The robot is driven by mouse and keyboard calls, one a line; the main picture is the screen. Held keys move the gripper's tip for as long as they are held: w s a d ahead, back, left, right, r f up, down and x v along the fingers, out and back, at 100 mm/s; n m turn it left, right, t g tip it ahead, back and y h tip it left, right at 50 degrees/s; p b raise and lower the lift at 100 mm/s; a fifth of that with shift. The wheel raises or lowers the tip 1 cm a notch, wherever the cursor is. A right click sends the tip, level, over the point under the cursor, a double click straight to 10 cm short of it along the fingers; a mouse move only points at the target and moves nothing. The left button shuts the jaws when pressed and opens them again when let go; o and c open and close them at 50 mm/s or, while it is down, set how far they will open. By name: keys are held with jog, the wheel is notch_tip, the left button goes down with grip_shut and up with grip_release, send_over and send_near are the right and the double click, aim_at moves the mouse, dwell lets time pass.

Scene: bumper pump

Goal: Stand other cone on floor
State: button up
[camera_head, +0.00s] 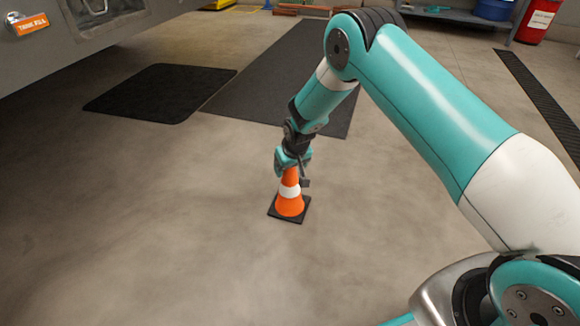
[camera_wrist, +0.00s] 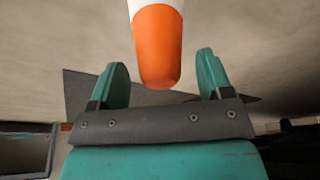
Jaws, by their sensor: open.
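An orange cone (camera_head: 290,204) with a white band and a black square base stands upright on the concrete floor in the head view. My gripper (camera_head: 292,168) is right at its top, pointing down, with the arm reaching over from the right. In the wrist view the cone's orange tip (camera_wrist: 158,55) and white band show at the top middle. The two teal fingers of my gripper (camera_wrist: 163,80) are apart, one on each side of the tip, with a gap to it on both sides. The cone's base is out of the wrist view. I see no second cone.
A small black mat (camera_head: 160,92) and a long dark mat (camera_head: 275,75) lie on the floor behind. A grey vehicle body (camera_head: 90,45) with an orange tag fills the upper left. A floor grate (camera_head: 545,105) runs at right. The floor left and front is clear.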

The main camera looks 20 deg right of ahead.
jog(key=s+a+r+n+y+p, duration=0.15)
jog(key=s+r, duration=0.35)
jog(key=r, duration=0.5)
jog(key=s+a+r+g+p, duration=0.1)
jog(key=s+a+r+p, duration=0.1)
jog(key=s+r, duration=0.65)
jog(key=s+a+r+y+p, duration=0.1)
jog(key=s+r+p, duration=0.1)
jog(key=r, duration=1)
jog(key=s+r+n, duration=0.1)
jog(key=s+r, duration=0.2)
jog(key=s, duration=0.4)
jog(key=s+r+n+g, duration=0.1)
jog(key=s+r, duration=0.2)
jog(key=s, duration=0.5)
jog(key=s+r+n+g+y, duration=0.1)
jog(key=s+r, duration=0.3)
jog(key=s, duration=0.4)
jog(key=shift+s+a+n, duration=0.15)
jog(key=shift+a+n, duration=0.15)
jog(key=shift+n, duration=0.15)
